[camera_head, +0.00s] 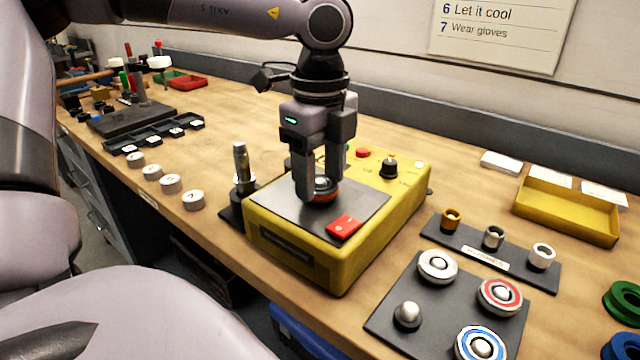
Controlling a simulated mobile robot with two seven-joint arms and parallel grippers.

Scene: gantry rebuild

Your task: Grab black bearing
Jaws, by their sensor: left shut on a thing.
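The black bearing (322,188) is a dark ring with an orange-red lower edge, on the dark top plate of the yellow machine (345,262). My left gripper (322,186) points straight down over this plate, its fingers shut on the bearing. The fingers hide part of the bearing. I cannot tell whether it touches the plate. My right gripper is not in view.
A red block (343,227) lies on the machine's front corner, with knobs behind. A dark board (388,318) at front right holds white, red-ringed and blue-ringed bearings and a bare post (407,315). A metal post (241,165) stands left of the machine. A yellow tray (567,212) is at right.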

